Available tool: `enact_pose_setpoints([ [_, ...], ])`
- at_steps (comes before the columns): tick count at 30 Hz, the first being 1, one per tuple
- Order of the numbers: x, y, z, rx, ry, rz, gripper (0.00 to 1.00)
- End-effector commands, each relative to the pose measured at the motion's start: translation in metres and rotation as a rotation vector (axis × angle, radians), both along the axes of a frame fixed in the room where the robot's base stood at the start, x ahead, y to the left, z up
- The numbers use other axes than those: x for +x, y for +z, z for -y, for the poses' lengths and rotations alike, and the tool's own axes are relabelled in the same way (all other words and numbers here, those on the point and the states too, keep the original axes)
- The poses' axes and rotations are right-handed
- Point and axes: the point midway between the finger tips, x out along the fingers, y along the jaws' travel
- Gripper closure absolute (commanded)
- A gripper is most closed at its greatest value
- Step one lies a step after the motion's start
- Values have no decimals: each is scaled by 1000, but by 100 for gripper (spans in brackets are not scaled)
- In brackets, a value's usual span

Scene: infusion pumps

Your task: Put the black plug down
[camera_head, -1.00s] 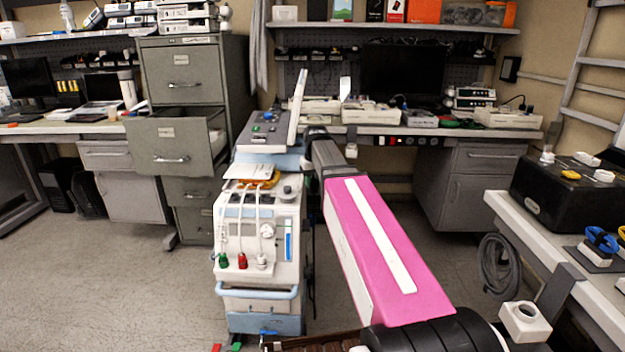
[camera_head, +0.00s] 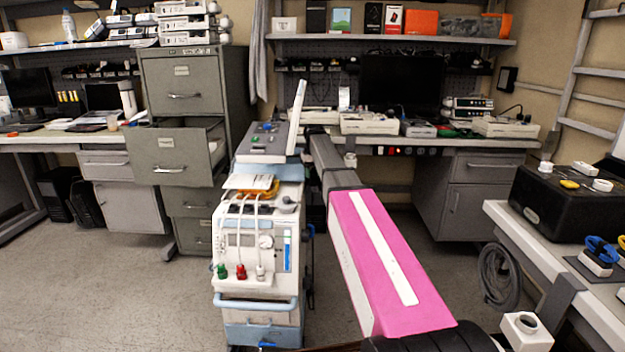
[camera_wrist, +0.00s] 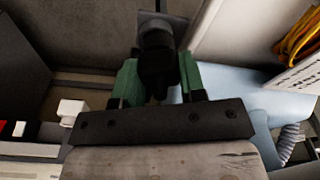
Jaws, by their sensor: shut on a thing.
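In the wrist view my gripper (camera_wrist: 158,80) shows as a dark bar with two green fingers. It is shut on the black plug (camera_wrist: 157,58), a dark, rounded piece that stands between the fingers and reaches beyond them. Its far end lies against a dark background, so its full shape is hard to tell. In the head view my pink arm reaches forward, and the gripper and the plug are hidden or too small to make out.
A white and blue medical machine (camera_head: 257,245) on a cart stands left of my arm. The back bench (camera_head: 375,139) holds several devices. A grey cabinet (camera_head: 183,85) has an open drawer (camera_head: 170,153). A side bench (camera_head: 545,247) with a black case (camera_head: 562,203) is at right.

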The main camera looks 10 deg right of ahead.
Motion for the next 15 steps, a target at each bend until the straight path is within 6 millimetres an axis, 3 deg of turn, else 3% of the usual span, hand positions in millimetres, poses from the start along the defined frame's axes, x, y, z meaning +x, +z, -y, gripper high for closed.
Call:
enact_pose_setpoints([
  [3,15,0,3,0,0,0,97],
  [8,17,-4,3,0,0,-1,97],
  [15,16,-33,3,0,0,-1,97],
])
